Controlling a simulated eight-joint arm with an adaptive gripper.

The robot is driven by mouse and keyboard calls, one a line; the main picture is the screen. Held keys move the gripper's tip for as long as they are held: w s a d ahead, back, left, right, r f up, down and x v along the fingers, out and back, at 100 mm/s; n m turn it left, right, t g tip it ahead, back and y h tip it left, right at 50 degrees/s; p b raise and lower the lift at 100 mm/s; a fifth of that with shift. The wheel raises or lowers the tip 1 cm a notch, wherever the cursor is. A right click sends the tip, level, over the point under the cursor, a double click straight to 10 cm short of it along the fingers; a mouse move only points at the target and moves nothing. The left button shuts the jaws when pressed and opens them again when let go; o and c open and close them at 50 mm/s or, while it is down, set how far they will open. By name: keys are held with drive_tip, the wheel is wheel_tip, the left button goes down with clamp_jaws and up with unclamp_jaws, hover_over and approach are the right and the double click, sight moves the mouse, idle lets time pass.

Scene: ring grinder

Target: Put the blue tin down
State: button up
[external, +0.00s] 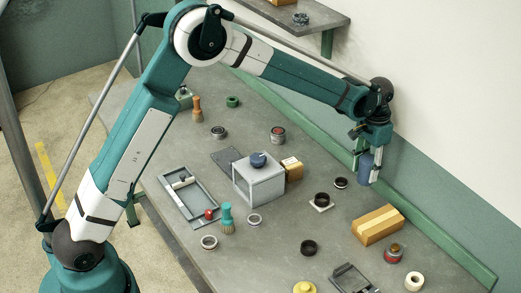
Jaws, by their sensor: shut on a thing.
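The blue tin (367,168) is a small upright blue-grey cylinder. My gripper (366,156) points down at the right of the external view, near the back edge of the bench, and is shut on the tin. The tin appears to hang above the grey bench top (280,225), with no clear contact with it. The gap beneath the tin is hard to judge from this angle.
A black ring (341,183) and a dark ring on a pale square (321,200) lie left of the tin. A yellow-striped box (378,225) stands in front. A grey box (259,181) with a blue knob stands mid-bench. A green rail (420,222) runs along the back.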

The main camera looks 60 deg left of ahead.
drive_tip(key=shift+f, duration=3.15)
drive_tip(key=shift+f, duration=0.1)
drive_tip(key=shift+f, duration=1.75)
drive_tip(key=shift+f, duration=0.15)
drive_tip(key=o, duration=1)
drive_tip(key=shift+r, duration=0.2)
wheel_tip(320, 180, up, 12)
